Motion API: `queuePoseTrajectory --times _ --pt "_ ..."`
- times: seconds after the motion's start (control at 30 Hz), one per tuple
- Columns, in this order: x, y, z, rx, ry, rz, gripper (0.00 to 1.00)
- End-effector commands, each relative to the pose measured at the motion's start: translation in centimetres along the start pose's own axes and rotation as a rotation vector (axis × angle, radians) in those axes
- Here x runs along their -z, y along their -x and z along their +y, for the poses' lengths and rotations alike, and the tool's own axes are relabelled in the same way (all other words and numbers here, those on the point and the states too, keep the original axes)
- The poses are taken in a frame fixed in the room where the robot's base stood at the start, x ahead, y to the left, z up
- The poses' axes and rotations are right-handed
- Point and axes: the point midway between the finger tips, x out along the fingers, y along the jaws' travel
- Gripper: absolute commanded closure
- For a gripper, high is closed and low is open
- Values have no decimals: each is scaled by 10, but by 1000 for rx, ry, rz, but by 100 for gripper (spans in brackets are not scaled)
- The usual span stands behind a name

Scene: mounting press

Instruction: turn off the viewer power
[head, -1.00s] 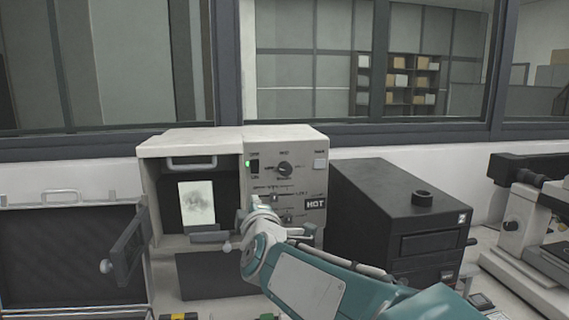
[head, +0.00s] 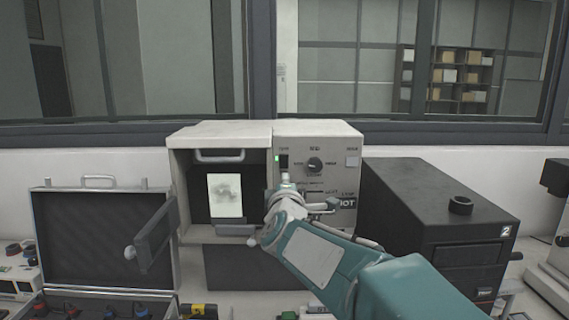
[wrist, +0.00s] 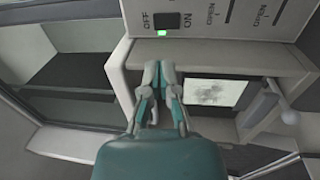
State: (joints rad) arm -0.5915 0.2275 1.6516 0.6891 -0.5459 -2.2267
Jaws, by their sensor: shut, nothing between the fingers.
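The viewer (head: 222,133) is a beige box with an open front and a control panel on its right side. Its power switch (head: 284,161) is a dark rocker at the panel's upper left, with a lit green light beside it. In the wrist view the switch (wrist: 167,20) lies between the OFF and ON labels, near the top edge, and the green light (wrist: 161,33) glows. My gripper (head: 285,180) is shut and empty, just below the switch in the head view. In the wrist view its fingertips (wrist: 158,66) show apart from the switch in the picture.
A pale film plate (head: 226,195) stands inside the viewer. The viewer's door (head: 155,236) hangs open at left, beside an open dark case (head: 100,238). A black box (head: 432,218) stands close on the right.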

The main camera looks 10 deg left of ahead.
Motion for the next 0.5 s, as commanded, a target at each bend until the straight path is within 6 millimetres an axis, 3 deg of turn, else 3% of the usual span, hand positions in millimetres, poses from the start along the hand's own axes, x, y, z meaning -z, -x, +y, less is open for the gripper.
queuePoseTrajectory --times 0.5 --pt "0 -79 0 0 -1 1 100"
